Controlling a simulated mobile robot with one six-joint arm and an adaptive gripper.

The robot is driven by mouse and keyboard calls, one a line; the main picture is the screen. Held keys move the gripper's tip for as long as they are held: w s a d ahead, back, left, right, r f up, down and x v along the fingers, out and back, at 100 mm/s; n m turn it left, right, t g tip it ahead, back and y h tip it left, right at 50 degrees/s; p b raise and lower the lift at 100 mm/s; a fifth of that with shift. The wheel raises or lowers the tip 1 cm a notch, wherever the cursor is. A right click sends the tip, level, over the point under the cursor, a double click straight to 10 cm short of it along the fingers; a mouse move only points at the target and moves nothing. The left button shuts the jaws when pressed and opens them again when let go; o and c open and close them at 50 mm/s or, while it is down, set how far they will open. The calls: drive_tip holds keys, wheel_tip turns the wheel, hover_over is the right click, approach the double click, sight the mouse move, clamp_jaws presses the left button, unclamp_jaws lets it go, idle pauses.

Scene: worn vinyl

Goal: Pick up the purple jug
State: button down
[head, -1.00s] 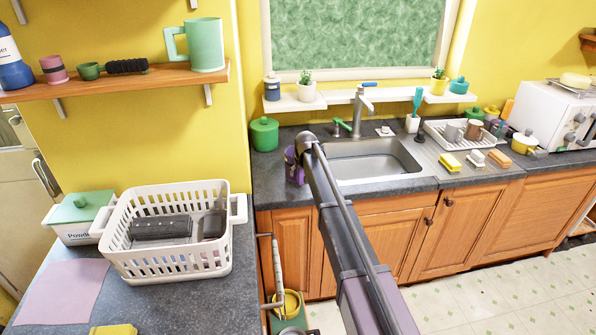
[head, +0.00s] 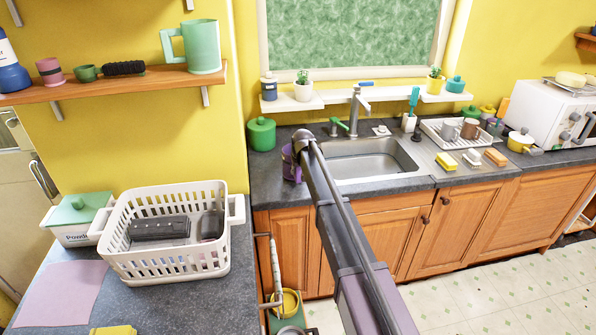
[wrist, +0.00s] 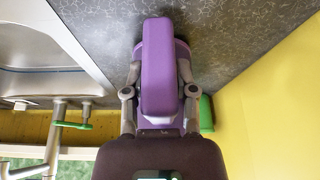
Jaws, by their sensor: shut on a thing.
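The purple jug (head: 290,165) is at the left end of the sink counter, left of the sink basin, partly hidden by my arm in the head view. In the wrist view the jug's handle (wrist: 157,60) runs between the two fingers, with part of the rounded body showing behind it. My gripper (head: 301,150) is at the jug's upper right side in the head view. In the wrist view my gripper (wrist: 158,80) is shut on the handle, a finger on each side. I cannot tell whether the jug's base touches the counter.
A green canister (head: 261,134) stands close behind the jug, by the yellow wall. The sink (head: 370,165) and its tap (head: 355,112) are to the right. A white basket (head: 170,265) stands on the nearer left counter. Dishes, sponges and a white toaster oven (head: 550,112) are farther right.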

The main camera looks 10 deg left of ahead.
drive_tip(key=shift+r+p, duration=1.4)
drive_tip(key=shift+r, duration=0.2)
drive_tip(key=s+d, duration=0.2)
drive_tip(key=s, duration=0.5)
drive_tip(key=s+d, duration=0.2)
drive_tip(key=s, duration=0.6)
drive_tip(key=shift+s+d+r+p, duration=0.2)
drive_tip(key=shift+d+r+p, duration=0.05)
drive_tip(key=shift+r+p, duration=0.15)
drive_tip(key=shift+s, duration=0.1)
